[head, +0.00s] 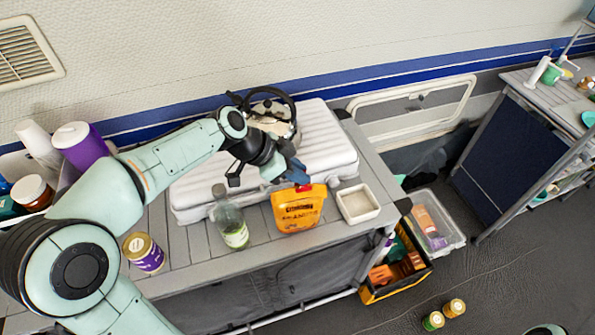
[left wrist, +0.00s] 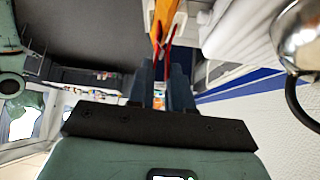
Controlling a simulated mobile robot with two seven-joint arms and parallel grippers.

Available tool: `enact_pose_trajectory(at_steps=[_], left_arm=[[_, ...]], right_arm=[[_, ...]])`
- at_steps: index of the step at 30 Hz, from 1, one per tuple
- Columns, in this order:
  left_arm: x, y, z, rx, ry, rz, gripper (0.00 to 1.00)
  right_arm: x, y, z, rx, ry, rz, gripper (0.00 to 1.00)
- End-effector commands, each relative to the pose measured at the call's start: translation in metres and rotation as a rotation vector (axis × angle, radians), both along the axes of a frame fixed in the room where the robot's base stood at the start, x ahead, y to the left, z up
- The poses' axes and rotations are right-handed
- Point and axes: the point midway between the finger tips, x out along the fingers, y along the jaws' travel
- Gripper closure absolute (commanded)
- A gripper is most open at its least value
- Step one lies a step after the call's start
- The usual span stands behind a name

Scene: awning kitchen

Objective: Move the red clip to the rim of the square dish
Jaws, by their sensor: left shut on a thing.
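The red clip (head: 304,188) is at the top edge of an orange bag (head: 298,212) standing on the grey slatted counter. My left gripper (head: 298,178) reaches down to the clip from the upper left and is shut on it. In the left wrist view, the red clip (left wrist: 169,45) shows between the fingers (left wrist: 165,85), with the orange bag (left wrist: 162,15) right beyond it. The cream square dish (head: 346,213) stands just right of the bag, near the counter's front edge, and looks empty. My right gripper is not in view.
A glass bottle (head: 231,225) stands left of the bag, and a purple-labelled jar (head: 144,252) farther left. A white ribbed cushion (head: 330,150) with a kettle (head: 270,115) lies behind. A filled crate (head: 405,288) is on the floor below the counter's right end.

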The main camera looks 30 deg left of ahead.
Motion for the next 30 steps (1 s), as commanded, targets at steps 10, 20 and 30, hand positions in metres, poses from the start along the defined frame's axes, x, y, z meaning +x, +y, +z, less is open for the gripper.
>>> enact_pose_trajectory(at_steps=[10, 20, 30], left_arm=[[0.000, 0.000, 0.020, -0.001, -0.002, -0.002, 0.90], [0.001, 0.000, 0.036, -0.001, -0.002, -0.002, 0.90], [0.000, 0.000, 0.038, 0.000, 0.000, -0.001, 0.90]], right_arm=[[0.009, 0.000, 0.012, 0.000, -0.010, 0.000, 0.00], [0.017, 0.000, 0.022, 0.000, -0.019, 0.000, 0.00], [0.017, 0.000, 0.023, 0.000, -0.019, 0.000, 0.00]])
